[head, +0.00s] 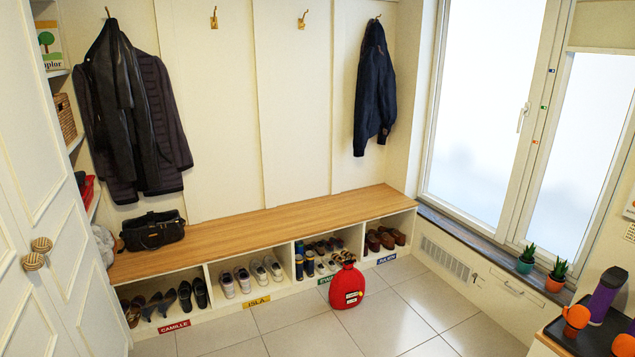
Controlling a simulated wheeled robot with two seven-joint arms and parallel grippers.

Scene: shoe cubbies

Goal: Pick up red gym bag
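A red gym bag (347,290) stands upright on the tiled floor, in front of the bench (260,230) and near its right end. It is rounded, with a small loop at the top and a dark label with light markings on its front. It covers part of the front edge of the cubbies behind it. Neither of my grippers shows in the head view, and nothing is touching the bag.
Cubbies with several shoes and name labels run under the bench. A black handbag (152,231) sits on its left end. A dark tray (590,335) with purple and orange items stands at lower right. Floor tiles (395,322) around the bag's front are clear. White doors (60,220) stand left.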

